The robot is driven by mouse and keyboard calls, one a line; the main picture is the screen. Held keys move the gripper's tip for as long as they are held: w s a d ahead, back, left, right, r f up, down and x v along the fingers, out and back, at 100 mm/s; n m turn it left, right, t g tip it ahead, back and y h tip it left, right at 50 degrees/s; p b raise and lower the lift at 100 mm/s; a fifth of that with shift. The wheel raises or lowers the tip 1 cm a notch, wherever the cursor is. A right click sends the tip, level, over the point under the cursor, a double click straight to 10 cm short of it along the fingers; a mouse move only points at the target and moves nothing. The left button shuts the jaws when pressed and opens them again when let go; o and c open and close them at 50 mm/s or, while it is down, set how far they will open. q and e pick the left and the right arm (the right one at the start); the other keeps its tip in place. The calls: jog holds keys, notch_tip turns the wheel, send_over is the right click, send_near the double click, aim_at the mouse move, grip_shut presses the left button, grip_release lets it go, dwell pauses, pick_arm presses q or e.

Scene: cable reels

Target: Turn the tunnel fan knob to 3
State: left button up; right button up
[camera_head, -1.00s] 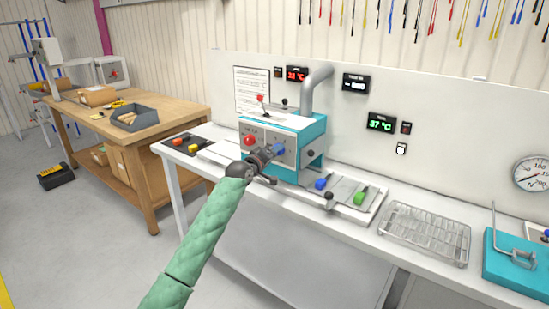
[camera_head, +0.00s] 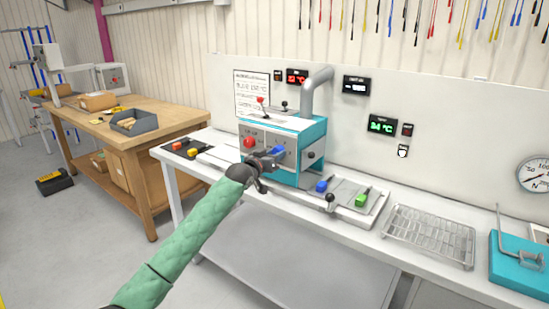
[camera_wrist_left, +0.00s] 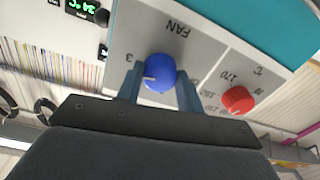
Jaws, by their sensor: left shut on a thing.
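The tunnel machine is a teal and white box (camera_head: 311,133) on the white bench. Its blue fan knob (camera_head: 276,151) is on the front panel, right of the red knob (camera_head: 249,142). My left gripper (camera_head: 268,159) reaches the blue knob from the front. In the left wrist view, which is upside down, the blue fan knob (camera_wrist_left: 160,73) sits between the two fingers of my left gripper (camera_wrist_left: 160,88), which is shut on it. The knob's white pointer mark faces left, on the side of the printed 3. The other fan numbers are hidden. My right gripper is out of view.
The red temperature knob (camera_wrist_left: 238,100) is close beside the fingers. A tray with blue and green pieces (camera_head: 347,197), a wire rack (camera_head: 428,236) and a teal clamp block (camera_head: 516,262) stand to the right. A wooden table (camera_head: 130,135) is at the left.

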pick_arm(q)
jog(key=shift+f+m, duration=0.25)
jog(key=shift+m, duration=0.65)
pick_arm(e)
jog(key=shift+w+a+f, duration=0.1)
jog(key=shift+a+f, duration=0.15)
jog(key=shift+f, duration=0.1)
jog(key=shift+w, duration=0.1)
pick_arm(q)
jog(key=o, duration=0.8)
jog(key=shift+o, duration=0.9)
jog(key=shift+r, duration=0.15)
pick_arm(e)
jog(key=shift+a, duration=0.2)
pick_arm(q)
jog(key=b+v, duration=0.2)
jog(key=v, duration=0.5)
jog(key=shift+s+a, duration=0.2)
jog(key=shift+s, duration=0.15)
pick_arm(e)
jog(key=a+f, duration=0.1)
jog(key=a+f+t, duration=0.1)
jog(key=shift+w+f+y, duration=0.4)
